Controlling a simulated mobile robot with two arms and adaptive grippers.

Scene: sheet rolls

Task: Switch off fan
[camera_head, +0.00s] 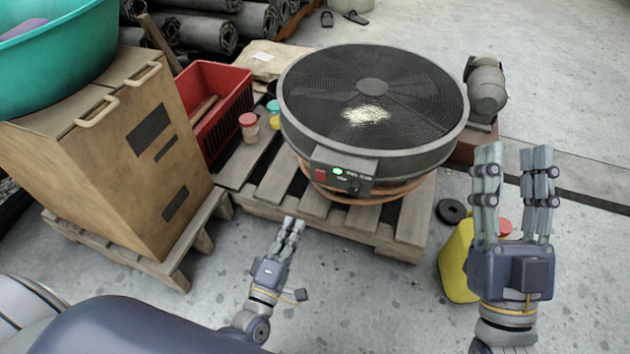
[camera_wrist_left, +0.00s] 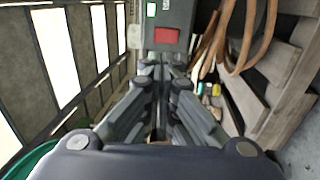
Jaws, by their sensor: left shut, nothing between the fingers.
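A large round black fan (camera_head: 372,125) lies face up above a wooden pallet, with pale grains on its grille. Its control box (camera_head: 343,168) on the near rim carries a red switch (camera_head: 320,175) and a lit green light (camera_head: 337,171). My left gripper (camera_head: 292,224) is shut and empty, below and to the left of the control box in the head view. In the left wrist view, the red switch (camera_wrist_left: 166,35) is just beyond the shut fingertips (camera_wrist_left: 160,64); I cannot tell whether they touch. My right gripper (camera_head: 514,158) is open and empty, right of the fan.
The wooden pallet (camera_head: 270,190) holds a red crate (camera_head: 222,105) and small jars (camera_head: 249,125). A brown box (camera_head: 130,150) with a teal basin (camera_head: 65,45) on it stands left. A yellow container (camera_head: 456,265) is beside my right gripper.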

